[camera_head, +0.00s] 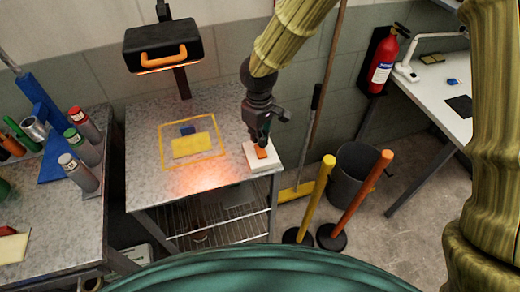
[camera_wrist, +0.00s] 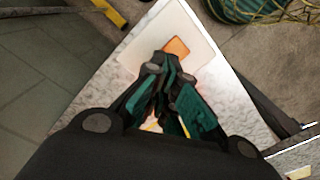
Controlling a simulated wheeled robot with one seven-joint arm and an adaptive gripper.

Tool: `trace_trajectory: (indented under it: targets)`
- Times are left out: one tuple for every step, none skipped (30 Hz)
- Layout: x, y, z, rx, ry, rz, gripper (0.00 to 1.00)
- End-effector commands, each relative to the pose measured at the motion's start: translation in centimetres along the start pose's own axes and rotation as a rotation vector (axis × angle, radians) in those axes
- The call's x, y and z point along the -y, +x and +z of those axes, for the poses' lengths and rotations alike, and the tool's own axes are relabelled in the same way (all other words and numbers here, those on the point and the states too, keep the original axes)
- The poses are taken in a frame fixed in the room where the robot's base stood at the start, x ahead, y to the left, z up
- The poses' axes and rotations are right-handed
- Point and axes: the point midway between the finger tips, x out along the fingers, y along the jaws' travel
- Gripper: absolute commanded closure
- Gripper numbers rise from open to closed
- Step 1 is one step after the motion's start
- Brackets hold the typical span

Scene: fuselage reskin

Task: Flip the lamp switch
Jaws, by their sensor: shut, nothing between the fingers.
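The lamp switch is an orange rocker (camera_head: 261,153) on a white base (camera_head: 263,166) at the right edge of the metal table. In the wrist view the orange rocker (camera_wrist: 176,47) shows just beyond my fingertips, on the white base (camera_wrist: 190,24). My gripper (camera_head: 264,142) points down over the switch, shut and empty; it also shows in the wrist view (camera_wrist: 168,68). Whether the fingertips touch the rocker I cannot tell. The black lamp (camera_head: 163,46) with an orange handle hangs over the table, and an orange glow shows under it.
The metal table (camera_head: 140,135) carries a yellow outlined square with a yellow sheet (camera_head: 192,145) and a blue block (camera_head: 187,130). Spray cans (camera_head: 83,124) stand on the left bench. Yellow (camera_head: 317,190) and orange (camera_head: 361,200) posts and a grey bin (camera_head: 350,165) stand on the floor at right.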

Motion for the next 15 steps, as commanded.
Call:
trace_trajectory:
  targets:
    - [0.00, 0.10, 0.00, 0.000, 0.000, 0.000, 1.00]
    - [0.00, 0.13, 0.00, 0.000, 0.000, 0.000, 1.00]
    - [0.00, 0.18, 0.00, 0.000, 0.000, 0.000, 1.00]
    - [0.00, 0.21, 0.00, 0.000, 0.000, 0.000, 1.00]
    - [0.00, 0.24, 0.00, 0.000, 0.000, 0.000, 1.00]
    - [0.00, 0.29, 0.00, 0.000, 0.000, 0.000, 1.00]
    - [0.00, 0.32, 0.00, 0.000, 0.000, 0.000, 1.00]
    - [0.00, 0.36, 0.00, 0.000, 0.000, 0.000, 1.00]
    - [0.00, 0.40, 0.00, 0.000, 0.000, 0.000, 1.00]
    - [0.00, 0.44, 0.00, 0.000, 0.000, 0.000, 1.00]
    - [0.00, 0.47, 0.00, 0.000, 0.000, 0.000, 1.00]
    - [0.00, 0.52, 0.00, 0.000, 0.000, 0.000, 1.00]
    - [0.00, 0.55, 0.00, 0.000, 0.000, 0.000, 1.00]
    - [0.00, 0.59, 0.00, 0.000, 0.000, 0.000, 1.00]
    - [0.00, 0.63, 0.00, 0.000, 0.000, 0.000, 1.00]
